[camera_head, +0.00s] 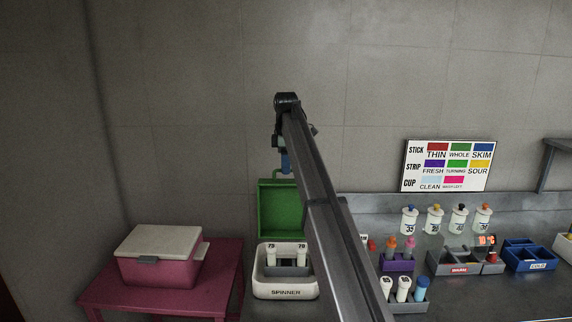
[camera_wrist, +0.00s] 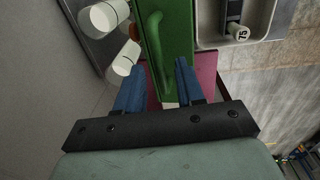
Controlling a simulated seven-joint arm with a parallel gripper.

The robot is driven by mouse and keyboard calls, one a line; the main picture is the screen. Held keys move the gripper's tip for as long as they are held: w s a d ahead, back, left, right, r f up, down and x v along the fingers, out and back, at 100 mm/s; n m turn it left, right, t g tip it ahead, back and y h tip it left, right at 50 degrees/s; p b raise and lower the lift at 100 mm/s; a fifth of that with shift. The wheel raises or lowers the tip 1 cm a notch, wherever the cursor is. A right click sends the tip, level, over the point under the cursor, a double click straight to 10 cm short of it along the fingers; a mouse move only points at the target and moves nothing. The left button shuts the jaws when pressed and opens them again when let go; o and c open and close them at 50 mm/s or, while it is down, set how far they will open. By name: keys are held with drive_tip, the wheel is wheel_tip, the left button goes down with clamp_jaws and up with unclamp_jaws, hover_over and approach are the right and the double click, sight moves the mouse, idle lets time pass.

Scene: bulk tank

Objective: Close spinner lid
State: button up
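The spinner (camera_head: 285,293) is a white box with a grey inside, holding two white tubes marked 75 and 70. Its green lid (camera_head: 282,210) stands open, upright at the back of the box. My gripper (camera_head: 286,170) is above the lid's top edge, pointing down, with blue fingers. In the wrist view the fingers (camera_wrist: 160,65) are apart, and the lid's green handle (camera_wrist: 154,45) lies just ahead of and between the tips. I cannot tell whether they touch it. Part of the spinner body (camera_wrist: 207,35) shows at upper right. My arm hides some of the right side.
A pink cooler with a white lid (camera_head: 160,258) stands on a pink table (camera_head: 225,270) at left. Right of my arm are a purple rack (camera_head: 397,264), white jars (camera_head: 434,220), grey trays and a blue tray (camera_head: 530,260). A colour chart (camera_head: 446,166) hangs behind.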

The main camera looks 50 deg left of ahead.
drive_tip(key=shift+c, duration=0.5)
clamp_jaws()
